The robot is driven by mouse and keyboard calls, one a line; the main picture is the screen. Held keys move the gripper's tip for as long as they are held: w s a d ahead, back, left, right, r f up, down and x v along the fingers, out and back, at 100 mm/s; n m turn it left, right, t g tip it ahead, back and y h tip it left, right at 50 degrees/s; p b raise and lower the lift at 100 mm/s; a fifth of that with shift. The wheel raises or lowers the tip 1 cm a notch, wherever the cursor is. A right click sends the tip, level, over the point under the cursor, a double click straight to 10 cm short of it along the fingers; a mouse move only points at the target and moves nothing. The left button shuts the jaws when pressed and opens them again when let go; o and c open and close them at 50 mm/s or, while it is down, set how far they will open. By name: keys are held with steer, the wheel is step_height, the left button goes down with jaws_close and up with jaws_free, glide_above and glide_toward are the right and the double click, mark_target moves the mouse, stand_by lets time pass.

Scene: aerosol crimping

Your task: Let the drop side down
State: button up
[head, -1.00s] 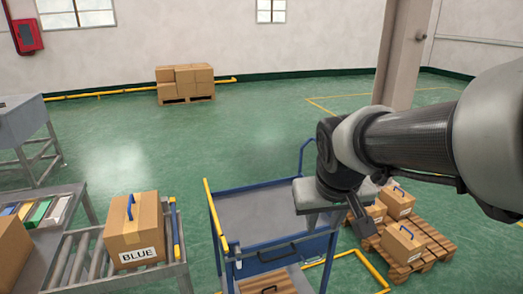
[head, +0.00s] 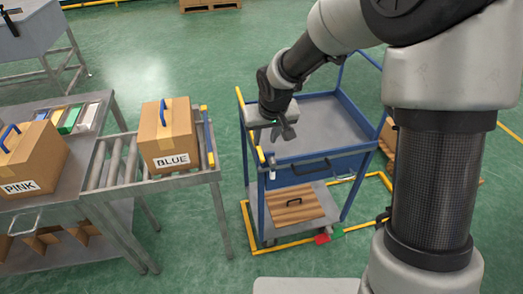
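The blue trolley (head: 349,185) stands right of centre in the head view, with a grey upper deck (head: 325,120). Its near side is a blue drop side (head: 340,167) with a dark bar handle (head: 312,165); it appears upright. A small pale fitting, perhaps a latch (head: 272,170), is at the left front post. My gripper (head: 283,132) is near the left front corner of the trolley, appearing above the deck's left edge, fingers pointing downward. It seems to hold nothing; the finger gap is too small to judge.
A roller conveyor (head: 100,165) left of the trolley carries a BLUE carton (head: 168,137). A PINK carton (head: 32,160) stands on the bench further left. The trolley's lower shelf holds a brown slatted item (head: 292,205). Yellow floor lines (head: 248,225) surround the trolley.

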mark_target(261, 154)
steer(key=x, duration=1)
steer(key=shift+w+f+b, duration=0.2)
steer(key=shift+f+b, duration=0.1)
steer(key=shift+b, duration=0.1)
jaws_close()
